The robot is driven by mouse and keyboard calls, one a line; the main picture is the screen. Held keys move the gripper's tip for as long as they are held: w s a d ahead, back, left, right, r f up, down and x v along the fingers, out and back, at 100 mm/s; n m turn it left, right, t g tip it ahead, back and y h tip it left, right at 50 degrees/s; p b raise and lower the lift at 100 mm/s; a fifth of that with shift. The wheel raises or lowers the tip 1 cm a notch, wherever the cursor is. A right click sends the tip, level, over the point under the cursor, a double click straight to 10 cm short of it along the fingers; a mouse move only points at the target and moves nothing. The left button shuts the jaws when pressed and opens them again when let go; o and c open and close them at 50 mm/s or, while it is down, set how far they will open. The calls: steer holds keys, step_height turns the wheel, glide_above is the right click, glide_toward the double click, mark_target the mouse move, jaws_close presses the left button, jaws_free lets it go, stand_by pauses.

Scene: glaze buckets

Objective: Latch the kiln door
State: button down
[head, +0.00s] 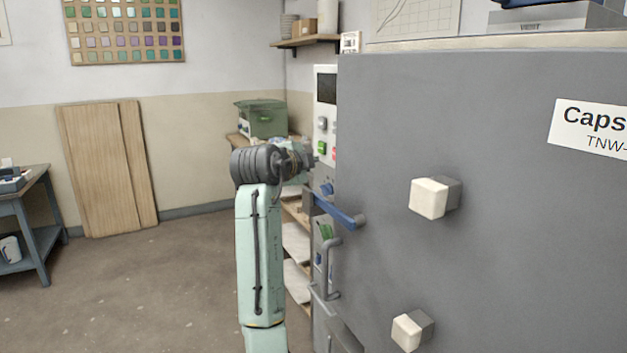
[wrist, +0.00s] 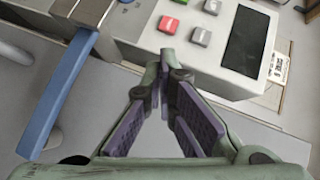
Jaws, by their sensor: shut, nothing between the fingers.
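The kiln door (head: 390,130) is the large grey panel filling the right of the head view. A blue lever handle (head: 338,213) sits at its left edge, sloping down to the right. In the wrist view the blue lever (wrist: 58,98) runs from a metal block (wrist: 82,12) at the top left, left of my fingers. My gripper (wrist: 166,72) is shut and empty, apart from the lever, with its tips near the control panel. In the head view my wrist hides most of the gripper. I cannot tell whether the door is fully closed.
The control panel (head: 323,130) beside the door has buttons and a dark screen (wrist: 245,40). A grey bar handle (head: 327,268) is below the lever. Pale blocks (head: 430,198) stick out from the door. Open floor (head: 150,285) lies left of my arm.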

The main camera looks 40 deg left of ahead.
steer(key=s+r, duration=0.1)
steer(key=r, duration=0.1)
steer(key=s+a+r+b, duration=0.1)
steer(key=s+r, duration=0.1)
steer(key=shift+s, duration=0.1)
steer(key=shift+a, duration=0.1)
stand_by(0.5)
